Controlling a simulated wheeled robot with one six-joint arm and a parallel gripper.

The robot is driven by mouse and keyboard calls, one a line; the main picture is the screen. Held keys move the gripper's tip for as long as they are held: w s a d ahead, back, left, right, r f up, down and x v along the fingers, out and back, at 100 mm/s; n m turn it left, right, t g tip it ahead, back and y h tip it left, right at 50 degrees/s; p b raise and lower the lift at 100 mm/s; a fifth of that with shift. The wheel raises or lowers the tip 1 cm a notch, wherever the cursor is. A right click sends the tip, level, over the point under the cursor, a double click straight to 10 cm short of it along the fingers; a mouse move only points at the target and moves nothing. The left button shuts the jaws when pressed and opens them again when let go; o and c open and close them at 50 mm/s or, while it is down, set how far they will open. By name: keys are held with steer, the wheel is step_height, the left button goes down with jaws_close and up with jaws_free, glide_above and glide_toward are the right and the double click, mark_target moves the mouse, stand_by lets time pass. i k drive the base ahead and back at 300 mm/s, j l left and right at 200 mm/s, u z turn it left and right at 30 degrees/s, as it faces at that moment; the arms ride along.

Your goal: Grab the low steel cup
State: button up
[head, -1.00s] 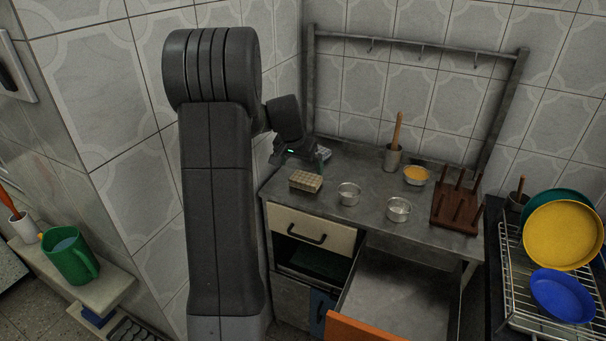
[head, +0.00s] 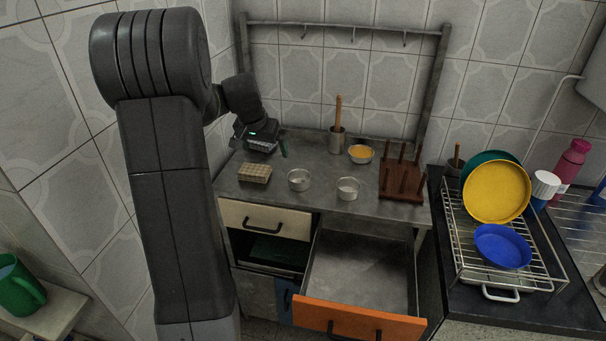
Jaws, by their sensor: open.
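Two low steel cups stand upright on the steel counter (head: 262,198). The left cup (head: 299,180) is near the middle and the right cup (head: 347,189) is slightly closer to the front edge. I cannot tell which one the task means. A taller steel tumbler (head: 336,143) with a wooden stick in it stands at the back. My gripper (head: 277,153) is over the back left of the counter, behind and left of both cups and apart from them. It is open and holds nothing that I see; its fingers are partly hidden.
A tan block (head: 255,173) lies left of the cups. An orange-filled bowl (head: 361,154) and a brown peg rack (head: 402,180) stand to the right. An open drawer (head: 362,270) with an orange front juts out below. A dish rack (head: 505,245) with plates is far right.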

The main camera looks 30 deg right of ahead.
mark_target(298, 179)
steer(key=z, duration=1.3)
